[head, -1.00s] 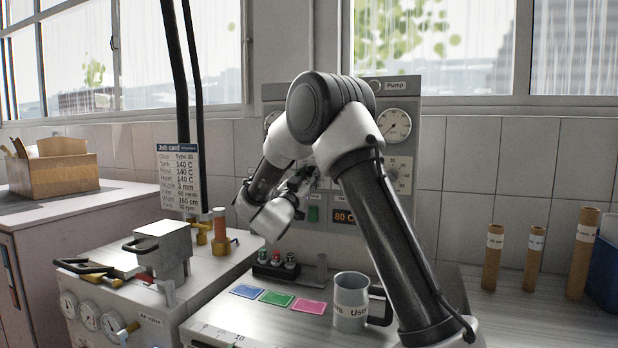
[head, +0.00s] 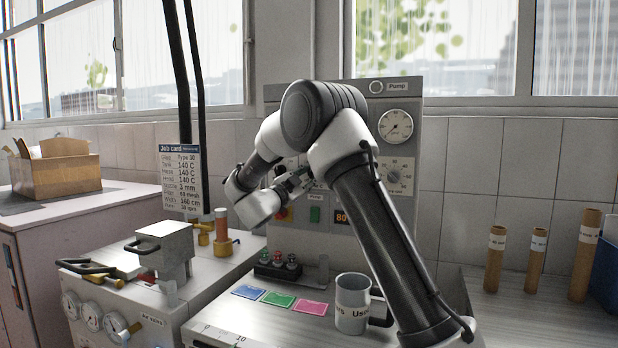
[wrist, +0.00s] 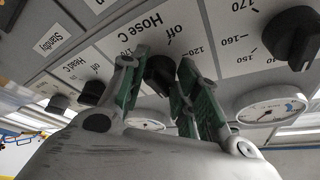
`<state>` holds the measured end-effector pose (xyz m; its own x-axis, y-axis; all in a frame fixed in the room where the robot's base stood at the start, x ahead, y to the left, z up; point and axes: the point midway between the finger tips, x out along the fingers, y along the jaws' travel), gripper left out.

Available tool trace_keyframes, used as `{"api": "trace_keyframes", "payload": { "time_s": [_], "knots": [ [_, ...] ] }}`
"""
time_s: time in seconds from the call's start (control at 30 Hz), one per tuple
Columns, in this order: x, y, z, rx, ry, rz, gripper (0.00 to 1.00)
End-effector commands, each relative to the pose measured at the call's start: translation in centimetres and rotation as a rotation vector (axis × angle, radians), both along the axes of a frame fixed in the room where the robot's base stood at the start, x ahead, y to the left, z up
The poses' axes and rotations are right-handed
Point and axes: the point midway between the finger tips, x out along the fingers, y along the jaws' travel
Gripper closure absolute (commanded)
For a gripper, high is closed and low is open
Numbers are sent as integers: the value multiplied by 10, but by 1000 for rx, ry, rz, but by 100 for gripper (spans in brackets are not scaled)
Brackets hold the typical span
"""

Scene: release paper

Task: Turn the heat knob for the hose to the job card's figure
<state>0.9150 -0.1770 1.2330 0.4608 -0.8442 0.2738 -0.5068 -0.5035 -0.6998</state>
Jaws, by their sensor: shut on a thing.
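My gripper (wrist: 165,85) has its green fingers on both sides of the dark knob (wrist: 158,72) under the "Hose C" label, close against it. In the wrist view "off" and 120 show beside this knob; its pointer setting cannot be read. In the head view my gripper (head: 295,183) is at the front of the grey pump panel (head: 440,100), and my arm hides the hose knob. The job card (head: 181,185) hangs at the left and reads Tank, Hose and Head 140 C.
The wrist view also shows the "Head C" knob (wrist: 92,92), another dark knob (wrist: 293,38) near 150 to 170, and gauges.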

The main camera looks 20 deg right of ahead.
Motion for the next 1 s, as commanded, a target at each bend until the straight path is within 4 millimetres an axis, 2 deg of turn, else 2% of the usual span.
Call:
{"api": "trace_keyframes", "payload": {
  "time_s": [0.43,0.47,0.57,0.87,1.0],
  "knots": [
    [0,0,-2,10,-5,0,93],
    [0,0,-2,10,-5,0,65],
    [0,0,-1,9,-6,-1,47],
    [0,0,-1,8,-6,0,46],
    [-4,9,-3,8,-6,1,46]
  ]
}}
